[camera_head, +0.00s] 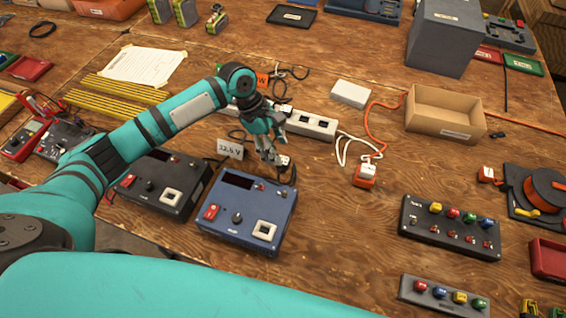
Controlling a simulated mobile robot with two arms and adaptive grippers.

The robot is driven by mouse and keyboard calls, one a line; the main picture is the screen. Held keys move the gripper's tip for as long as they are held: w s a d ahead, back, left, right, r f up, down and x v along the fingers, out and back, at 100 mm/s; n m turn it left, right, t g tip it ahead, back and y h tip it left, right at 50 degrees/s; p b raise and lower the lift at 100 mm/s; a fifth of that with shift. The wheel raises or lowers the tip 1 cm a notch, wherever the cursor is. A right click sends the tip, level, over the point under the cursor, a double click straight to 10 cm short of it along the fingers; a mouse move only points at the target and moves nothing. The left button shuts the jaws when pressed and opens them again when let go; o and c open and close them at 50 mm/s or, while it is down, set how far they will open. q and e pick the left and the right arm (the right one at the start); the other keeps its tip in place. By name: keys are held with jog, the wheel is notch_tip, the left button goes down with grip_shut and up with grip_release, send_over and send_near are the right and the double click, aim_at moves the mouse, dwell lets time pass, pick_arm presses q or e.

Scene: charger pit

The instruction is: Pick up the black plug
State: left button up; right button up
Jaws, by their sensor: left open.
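My left gripper (275,158) is open, its fingertips pointing down just behind the blue power supply box (247,211). A black cable (292,174) curves beside the fingertips, near the box's back right corner. I cannot clearly make out the black plug; the fingers may hide it. A white power strip (312,124) lies behind the gripper, partly covered by the wrist. Dark cords (296,72) lie behind the strip. My right gripper is not in view.
A dark power supply box (163,183) stands left of the blue one, with a "12.6 V" card (230,148) behind them. To the right are an orange socket with a white plug (367,173), a cardboard box (444,112) and a button panel (450,228). Wood between is clear.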

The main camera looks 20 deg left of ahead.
aim_at(283, 160)
pick_arm(q)
jog(key=x, duration=0.5)
jog(key=shift+s+d+f, duration=0.1)
jog(key=shift+c, duration=0.3)
grip_shut()
